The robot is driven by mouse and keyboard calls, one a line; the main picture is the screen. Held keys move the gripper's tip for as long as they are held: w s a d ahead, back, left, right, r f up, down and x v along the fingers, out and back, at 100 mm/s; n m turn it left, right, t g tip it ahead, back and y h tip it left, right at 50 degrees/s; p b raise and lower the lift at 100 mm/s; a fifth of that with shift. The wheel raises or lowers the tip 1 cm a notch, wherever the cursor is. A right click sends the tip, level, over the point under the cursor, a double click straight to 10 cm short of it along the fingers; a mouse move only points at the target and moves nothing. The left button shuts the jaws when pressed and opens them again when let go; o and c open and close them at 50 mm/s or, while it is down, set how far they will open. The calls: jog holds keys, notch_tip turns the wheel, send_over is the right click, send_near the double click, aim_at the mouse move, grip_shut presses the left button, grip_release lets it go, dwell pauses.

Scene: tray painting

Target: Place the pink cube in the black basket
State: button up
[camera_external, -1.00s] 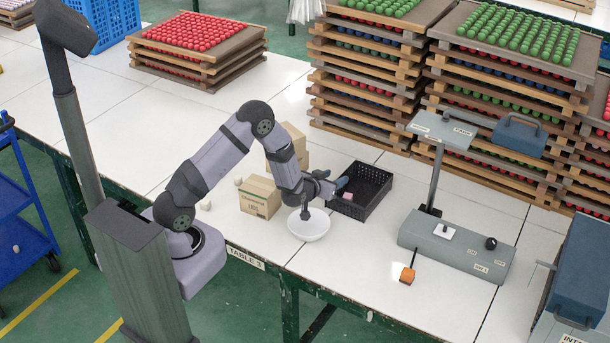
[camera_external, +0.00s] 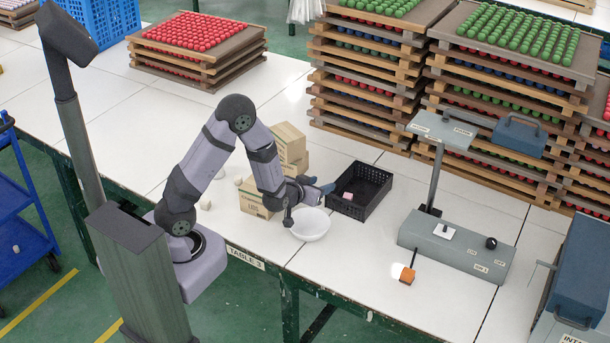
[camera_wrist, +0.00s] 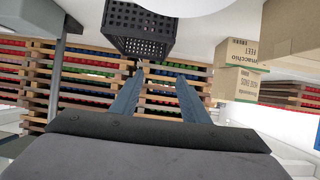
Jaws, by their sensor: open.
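The pink cube (camera_external: 348,196) lies inside the black basket (camera_external: 374,201), near its front left corner in the external view. My gripper (camera_external: 320,184) is open and empty, beside the basket's left side and above the far side of the white bowl. In the wrist view the two fingers of my gripper (camera_wrist: 157,84) are spread apart with nothing between them. The black basket (camera_wrist: 137,47) shows at the top of the wrist view. The cube cannot be made out there.
The white bowl (camera_external: 311,226) stands just in front of my gripper. Cardboard boxes (camera_external: 289,140) stand behind my wrist. Stacked trays of balls (camera_external: 365,75) rise behind the basket. A grey device (camera_external: 455,249) stands to the right, with a small orange lamp (camera_external: 408,275) in front.

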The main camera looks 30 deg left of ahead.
jog(key=s+a+g, duration=0.6)
jog(key=s+a, duration=0.1)
jog(key=s, duration=0.5)
jog(key=s+a+g, duration=0.6)
jog(key=s+g, duration=0.1)
jog(key=s, duration=0.5)
jog(key=shift+s+a+r, duration=0.2)
jog(key=shift+a+r, duration=0.1)
jog(key=shift+a, duration=0.1)
jog(key=shift+r+p, duration=0.5)
jog(key=shift+p, duration=0.05)
